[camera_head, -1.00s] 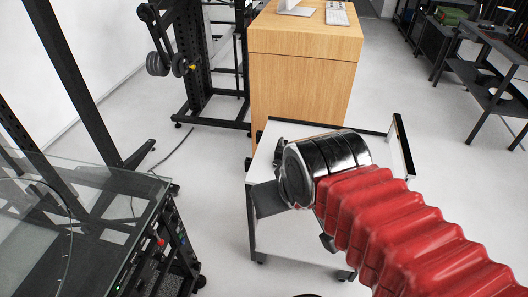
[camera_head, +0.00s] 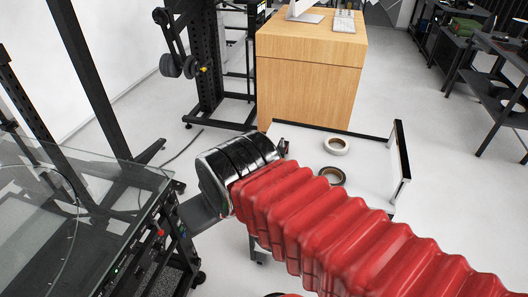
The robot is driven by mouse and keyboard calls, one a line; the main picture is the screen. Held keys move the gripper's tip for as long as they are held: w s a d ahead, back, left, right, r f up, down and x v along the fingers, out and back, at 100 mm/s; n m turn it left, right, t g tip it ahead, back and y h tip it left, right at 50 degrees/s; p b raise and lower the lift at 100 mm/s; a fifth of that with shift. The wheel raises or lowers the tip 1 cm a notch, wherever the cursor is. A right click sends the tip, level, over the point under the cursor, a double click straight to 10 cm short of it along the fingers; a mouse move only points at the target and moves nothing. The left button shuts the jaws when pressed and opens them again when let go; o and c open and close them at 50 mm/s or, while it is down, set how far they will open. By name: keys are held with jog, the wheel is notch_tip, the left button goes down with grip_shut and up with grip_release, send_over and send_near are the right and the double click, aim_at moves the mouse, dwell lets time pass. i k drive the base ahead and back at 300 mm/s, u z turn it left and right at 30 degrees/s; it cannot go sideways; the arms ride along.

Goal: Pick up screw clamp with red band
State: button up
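I cannot make out a screw clamp with a red band in this view. My arm, in its red ribbed sleeve, reaches in from the lower right and ends in a black, shiny wrist. A grey flat part shows below the wrist. My gripper's fingers are hidden, so I cannot tell whether they are open or shut, or whether they hold anything.
A white cart (camera_head: 376,160) with a black rim stands partly behind my arm. A white tape roll (camera_head: 336,146) and a dark tape roll (camera_head: 332,176) lie on it. A glass-topped machine (camera_head: 105,205) stands left, a wooden cabinet (camera_head: 308,92) behind.

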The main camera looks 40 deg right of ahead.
aim_at(283, 146)
jog(key=u, duration=0.8)
jog(key=k, duration=0.85)
jog(key=z, duration=0.95)
jog(key=i, duration=1)
jog(key=z, duration=0.05)
